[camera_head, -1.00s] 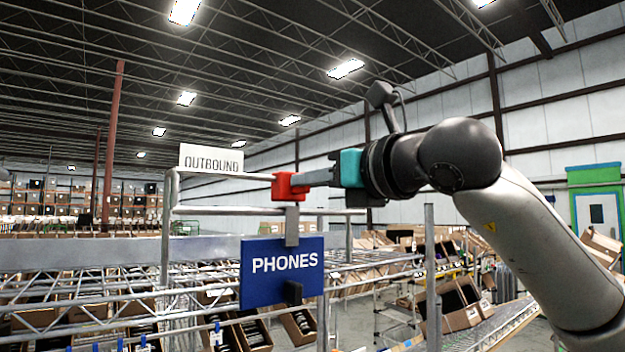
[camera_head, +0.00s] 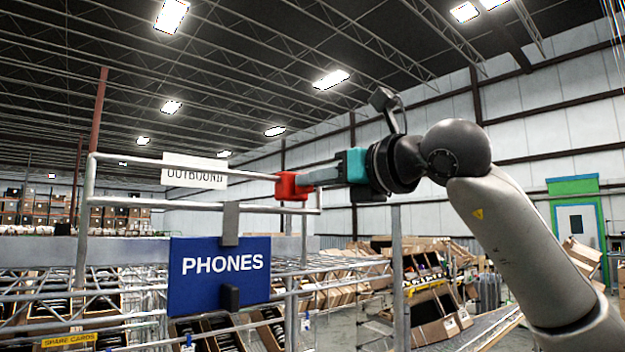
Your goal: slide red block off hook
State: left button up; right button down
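The red block (camera_head: 292,187) appears at the right end of the visible upper metal rail (camera_head: 225,173). Whether the rail passes through it or behind it cannot be told. My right gripper (camera_head: 308,179), with grey fingers and a teal body, reaches in from the right. Its fingers meet the block's right side and appear shut on it; the fingertips are partly hidden. A grey hook (camera_head: 230,222) holds the blue PHONES sign (camera_head: 221,277) on the lower rail, below and left of the block. My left gripper is not in view.
A white OUTBOUND sign (camera_head: 195,172) is behind the upper rail. A metal post (camera_head: 397,270) stands below my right arm. Tilted cartons (camera_head: 435,315) fill racks below and to the right. The space above the rails looks clear.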

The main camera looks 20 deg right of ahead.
jog(key=c, duration=1.2)
grip_release()
jog(key=shift+d+r, duration=0.1)
jog(key=shift+d, duration=0.05)
jog(key=o, duration=0.3)
jog(key=shift+d, duration=0.15)
jog(key=shift+o, duration=0.3)
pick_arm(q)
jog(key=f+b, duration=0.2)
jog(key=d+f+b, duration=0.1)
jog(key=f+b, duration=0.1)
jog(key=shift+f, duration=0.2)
pick_arm(e)
jog(key=v, duration=1.5)
jog(key=shift+s, duration=0.15)
